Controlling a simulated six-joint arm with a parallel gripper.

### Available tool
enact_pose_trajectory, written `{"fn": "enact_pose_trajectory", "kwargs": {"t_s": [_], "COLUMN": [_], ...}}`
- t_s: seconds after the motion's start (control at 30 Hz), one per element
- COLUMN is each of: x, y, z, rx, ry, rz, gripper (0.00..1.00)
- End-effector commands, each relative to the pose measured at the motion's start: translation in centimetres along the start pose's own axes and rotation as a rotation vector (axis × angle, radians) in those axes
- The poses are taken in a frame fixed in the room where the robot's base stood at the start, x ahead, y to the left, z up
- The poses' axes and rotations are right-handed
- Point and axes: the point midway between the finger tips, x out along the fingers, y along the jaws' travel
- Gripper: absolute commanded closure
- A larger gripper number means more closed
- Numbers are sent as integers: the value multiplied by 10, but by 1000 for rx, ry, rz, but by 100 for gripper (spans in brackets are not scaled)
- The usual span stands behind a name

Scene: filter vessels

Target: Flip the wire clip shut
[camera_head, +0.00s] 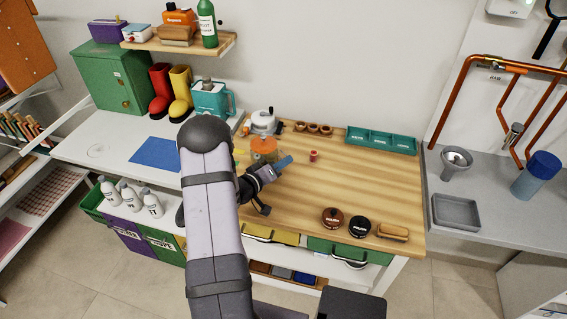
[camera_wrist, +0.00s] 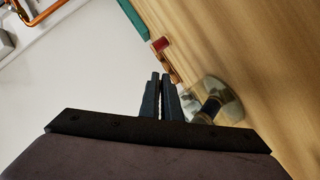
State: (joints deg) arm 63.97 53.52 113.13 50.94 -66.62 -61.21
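My gripper (camera_head: 285,162) is above the left part of the wooden worktop, with its blue-grey fingers pointing right. An orange-topped vessel (camera_head: 264,146) stands just behind it, its lower part hidden by my gripper and arm. In the wrist view my gripper's fingers (camera_wrist: 160,80) lie side by side, almost touching, with nothing seen between them. A clear glass piece with a dark band (camera_wrist: 222,98) shows just right of the fingers; I cannot tell whether they touch. I cannot make out the wire clip in either view.
A small red piece (camera_head: 313,156) stands right of my gripper. A white and metal pot (camera_head: 262,121), wooden cups (camera_head: 312,128) and a teal tray (camera_head: 381,140) are along the back. Two round tins (camera_head: 333,217) and a brush (camera_head: 392,232) lie at front right. The worktop's middle is clear.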

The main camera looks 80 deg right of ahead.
Motion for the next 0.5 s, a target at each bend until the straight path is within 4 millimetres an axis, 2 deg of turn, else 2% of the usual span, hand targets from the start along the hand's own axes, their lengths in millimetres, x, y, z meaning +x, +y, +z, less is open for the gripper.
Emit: {"fn": "enact_pose_trajectory", "kwargs": {"t_s": [0.3, 0.5], "x": [0, -1], "y": [-6, -6], "z": [1, 0], "rx": [108, 118], "ry": [-2, -2], "rz": [-52, -57], "gripper": [100, 100]}}
